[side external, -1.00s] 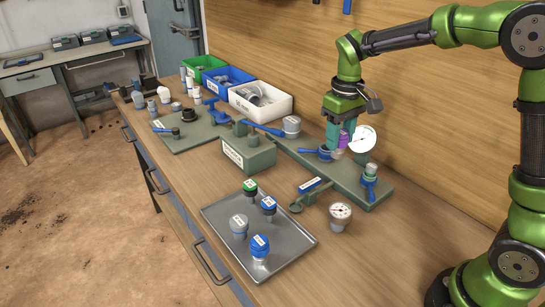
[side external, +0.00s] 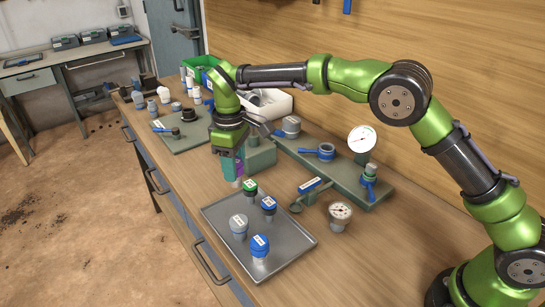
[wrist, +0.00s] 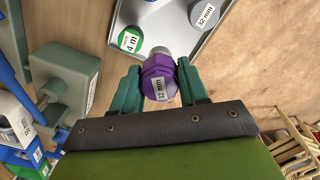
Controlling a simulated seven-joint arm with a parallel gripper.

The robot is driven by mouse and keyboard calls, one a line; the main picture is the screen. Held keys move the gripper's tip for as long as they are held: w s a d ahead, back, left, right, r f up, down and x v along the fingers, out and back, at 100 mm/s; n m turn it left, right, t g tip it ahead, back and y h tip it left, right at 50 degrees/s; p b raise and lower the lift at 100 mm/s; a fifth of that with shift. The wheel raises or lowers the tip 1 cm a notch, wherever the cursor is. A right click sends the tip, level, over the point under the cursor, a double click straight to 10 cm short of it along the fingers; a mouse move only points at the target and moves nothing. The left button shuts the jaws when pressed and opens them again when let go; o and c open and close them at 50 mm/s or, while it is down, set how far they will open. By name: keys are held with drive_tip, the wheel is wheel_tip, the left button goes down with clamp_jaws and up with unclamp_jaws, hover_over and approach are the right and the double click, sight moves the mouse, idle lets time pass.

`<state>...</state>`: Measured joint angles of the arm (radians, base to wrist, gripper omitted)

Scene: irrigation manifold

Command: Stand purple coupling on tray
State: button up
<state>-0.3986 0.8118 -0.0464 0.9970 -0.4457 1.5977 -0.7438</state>
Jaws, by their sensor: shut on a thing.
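The purple coupling (wrist: 158,78) is a hex-shaped piece with a "32 mm" label and a grey end. My gripper (side external: 231,168) is shut on it, with one teal finger on each side in the wrist view. In the side view the purple coupling (side external: 237,183) shows just below the fingertips, near the tray's back corner. The metal tray (side external: 287,246) lies on the bench and also shows in the wrist view (wrist: 172,36). Whether the coupling touches anything is hidden.
On the tray stand a green-topped fitting (side external: 250,188), a blue-topped one (side external: 268,205), a grey one (side external: 238,225) and a larger blue one (side external: 260,246). A green block (side external: 262,155) is behind my gripper.

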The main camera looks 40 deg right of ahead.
drive_tip(key=shift+n, duration=0.9)
drive_tip(key=a+f, duration=0.1)
drive_tip(key=f, duration=0.2)
drive_tip(key=a+f, duration=0.1)
drive_tip(key=f, duration=0.2)
drive_tip(key=w+a+f, duration=0.1)
drive_tip(key=a+f, duration=0.1)
drive_tip(key=f, duration=0.1)
drive_tip(key=shift+w+f, duration=0.1)
drive_tip(key=shift+f, duration=0.2)
drive_tip(key=shift+f, duration=0.15)
drive_tip(key=o, duration=1.1)
drive_tip(key=shift+o, duration=0.2)
